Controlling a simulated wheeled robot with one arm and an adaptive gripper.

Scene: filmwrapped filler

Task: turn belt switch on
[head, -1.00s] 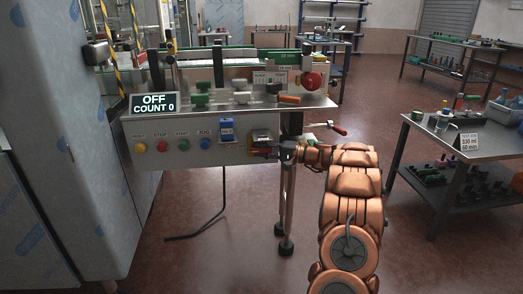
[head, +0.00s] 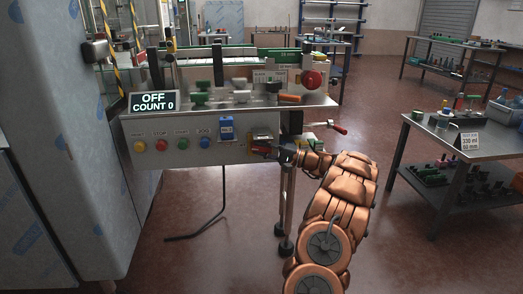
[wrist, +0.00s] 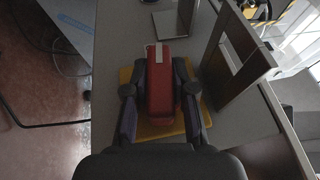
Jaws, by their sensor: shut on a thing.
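The belt switch is a red handle on a yellow plate (head: 262,134) at the right end of the machine's front panel. In the wrist view the red handle (wrist: 160,85) sits between my two fingers, in front of its yellow plate (wrist: 126,76). My gripper (head: 275,152) is shut on the red handle, with a finger on each side. The handle's body is partly hidden by my gripper in the head view. The display (head: 154,102) on the machine reads OFF and COUNT 0.
Yellow, red, green and blue buttons (head: 182,144) line the panel to the left of the switch. A red knob (head: 312,79) and a red-tipped lever (head: 339,130) are at the machine's right. A side table (head: 462,150) with parts stands at the right. The floor between is clear.

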